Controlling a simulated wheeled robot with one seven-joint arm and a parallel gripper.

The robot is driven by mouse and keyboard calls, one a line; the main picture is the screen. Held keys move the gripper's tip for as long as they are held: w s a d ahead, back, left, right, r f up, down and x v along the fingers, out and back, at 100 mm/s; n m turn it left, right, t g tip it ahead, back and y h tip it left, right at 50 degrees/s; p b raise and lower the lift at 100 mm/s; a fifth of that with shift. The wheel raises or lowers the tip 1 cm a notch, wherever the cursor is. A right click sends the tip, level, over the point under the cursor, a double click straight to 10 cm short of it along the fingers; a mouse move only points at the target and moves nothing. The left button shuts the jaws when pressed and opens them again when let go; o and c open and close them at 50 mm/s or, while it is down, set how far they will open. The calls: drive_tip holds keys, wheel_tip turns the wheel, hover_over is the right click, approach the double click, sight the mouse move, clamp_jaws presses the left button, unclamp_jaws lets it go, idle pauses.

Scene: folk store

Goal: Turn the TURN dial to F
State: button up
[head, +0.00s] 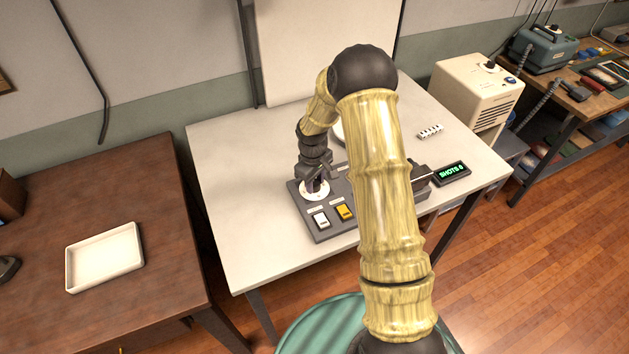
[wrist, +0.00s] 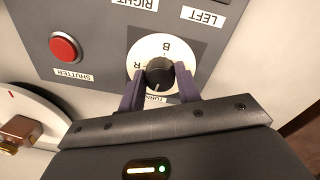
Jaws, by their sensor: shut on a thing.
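The TURN dial is a black knob (wrist: 160,74) on a round white plate (wrist: 148,48) marked with letters, including B and R. Its label is partly hidden behind my gripper in the wrist view. My gripper (wrist: 160,88) has its two dark fingers on either side of the knob and is shut on it. I cannot make out an F; the near part of the plate is covered. In the head view my gripper (head: 314,184) comes down onto the dial's white plate (head: 316,195) at the left of the grey control panel (head: 324,232).
The panel carries a white switch (head: 320,220), a yellow switch (head: 345,212) and a red SHUTTER button (wrist: 65,47). A small display reading SHOTS (head: 452,173) stands to the right. A white tray (head: 104,257) lies on the brown table. My arm hides part of the panel.

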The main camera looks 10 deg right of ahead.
drive_tip(key=shift+r+n, duration=0.1)
drive_tip(key=shift+n, duration=0.8)
drive_tip(key=shift+w, duration=0.1)
drive_tip(key=o, duration=1)
drive_tip(key=shift+c, duration=0.2)
wheel_tip(320, 180, up, 17)
drive_tip(key=b, duration=0.2)
drive_tip(key=shift+s+a+r, duration=0.15)
drive_tip(key=shift+s+a, duration=0.15)
drive_tip(key=shift+s, duration=0.1)
